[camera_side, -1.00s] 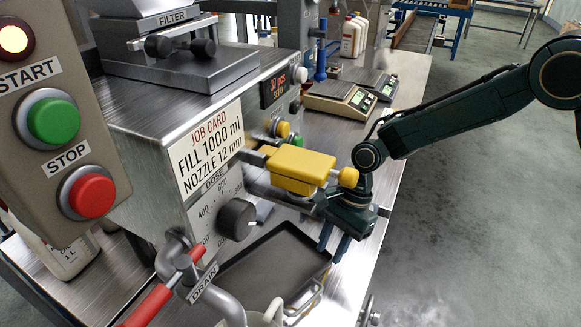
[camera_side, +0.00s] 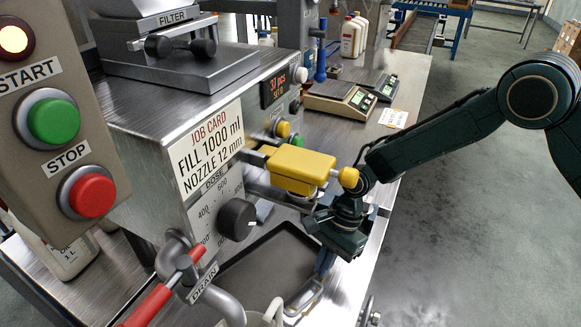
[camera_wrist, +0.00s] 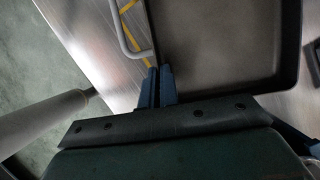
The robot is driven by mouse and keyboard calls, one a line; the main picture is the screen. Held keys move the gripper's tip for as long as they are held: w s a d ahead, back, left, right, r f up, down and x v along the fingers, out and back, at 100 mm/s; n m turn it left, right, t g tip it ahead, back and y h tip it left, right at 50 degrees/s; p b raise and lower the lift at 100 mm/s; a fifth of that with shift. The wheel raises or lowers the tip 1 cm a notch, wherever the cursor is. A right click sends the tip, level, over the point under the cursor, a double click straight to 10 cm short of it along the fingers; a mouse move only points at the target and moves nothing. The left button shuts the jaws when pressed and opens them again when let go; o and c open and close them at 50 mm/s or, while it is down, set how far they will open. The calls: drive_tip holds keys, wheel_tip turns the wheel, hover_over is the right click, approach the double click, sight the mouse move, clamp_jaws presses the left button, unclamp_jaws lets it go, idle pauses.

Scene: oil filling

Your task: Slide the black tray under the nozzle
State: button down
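The black tray (camera_side: 262,262) lies flat on the metal bench below the machine front. A pale wire handle (camera_side: 312,298) is at its near right end. In the wrist view the tray floor (camera_wrist: 222,45) fills the upper right and the handle (camera_wrist: 127,38) is at its left edge. My gripper (camera_side: 323,272) points down at the tray's right edge, close to the handle. In the wrist view my gripper's two blue fingers (camera_wrist: 157,68) are close together at the tray's edge; whether they hold the rim or handle is unclear. I cannot make out the nozzle.
A yellow block with a knob (camera_side: 300,165) projects from the machine just above my gripper. The red drain lever (camera_side: 165,298) is at the near left. Two scales (camera_side: 340,101) stand farther back. The bench edge and open floor lie to the right.

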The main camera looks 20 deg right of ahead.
drive_tip(key=shift+s, duration=0.2)
drive_tip(key=shift+s+a, duration=0.1)
drive_tip(key=shift+s, duration=1.55)
drive_tip(key=c, duration=2.1)
unclamp_jaws()
drive_tip(key=o, duration=0.5)
drive_tip(key=shift+r, duration=0.1)
drive_tip(key=v, duration=1.3)
drive_tip(key=shift+w+r, duration=0.1)
drive_tip(key=shift+r, duration=0.15)
